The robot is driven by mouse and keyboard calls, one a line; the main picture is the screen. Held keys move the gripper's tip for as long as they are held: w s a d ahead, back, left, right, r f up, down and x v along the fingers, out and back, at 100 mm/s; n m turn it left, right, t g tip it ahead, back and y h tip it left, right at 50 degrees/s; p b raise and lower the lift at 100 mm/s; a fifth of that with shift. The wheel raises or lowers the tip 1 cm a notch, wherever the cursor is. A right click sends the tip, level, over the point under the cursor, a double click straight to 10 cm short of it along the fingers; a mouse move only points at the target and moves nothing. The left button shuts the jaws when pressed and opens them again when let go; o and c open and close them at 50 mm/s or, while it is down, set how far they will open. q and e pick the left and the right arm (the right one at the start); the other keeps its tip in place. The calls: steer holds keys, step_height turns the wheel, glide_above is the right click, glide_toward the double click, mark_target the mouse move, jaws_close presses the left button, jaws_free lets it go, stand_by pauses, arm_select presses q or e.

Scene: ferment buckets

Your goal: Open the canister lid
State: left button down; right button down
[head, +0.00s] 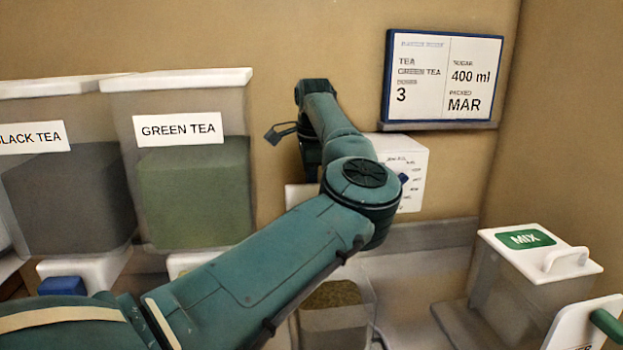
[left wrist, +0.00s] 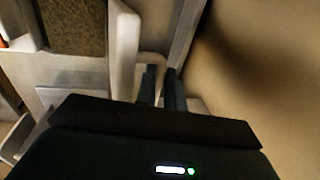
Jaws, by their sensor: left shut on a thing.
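My left gripper (left wrist: 161,88) is shut on a pale loop handle (left wrist: 152,60) in the left wrist view. The handle is beside a white slab that looks like the canister lid (left wrist: 124,40), seen edge-on and apparently raised. Left of the slab is brown-green grainy content (left wrist: 75,24). In the head view a clear canister (head: 335,312) with similar content stands low at centre, partly behind my left arm. A white piece (head: 301,196) above it may be its lid; the arm hides most of it. The left fingertips are hidden in the head view. My right gripper is not in view.
A GREEN TEA bin (head: 192,195) and a BLACK TEA bin (head: 65,190) stand at left. A white box with markings (head: 408,165) is behind my arm, below a wall sign (head: 443,80). A lidded MIX container (head: 535,260) stands at right.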

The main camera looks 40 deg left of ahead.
arm_select(q)
steer(key=c, duration=2)
jaws_free()
steer(key=shift+a+f, duration=0.1)
steer(key=shift+a, duration=0.1)
steer(key=o, duration=0.5)
steer(key=shift+w+a+f, duration=0.15)
steer(key=shift+w, duration=0.1)
steer(key=shift+s, duration=0.1)
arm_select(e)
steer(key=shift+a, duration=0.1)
arm_select(q)
steer(key=shift+r, duration=0.2)
steer(key=shift+r, duration=0.35)
step_height(320, 180, up, 12)
steer(key=s+d, duration=0.1)
steer(key=d, duration=0.1)
steer(key=shift+s+b, duration=0.35)
steer(key=shift+b, duration=0.05)
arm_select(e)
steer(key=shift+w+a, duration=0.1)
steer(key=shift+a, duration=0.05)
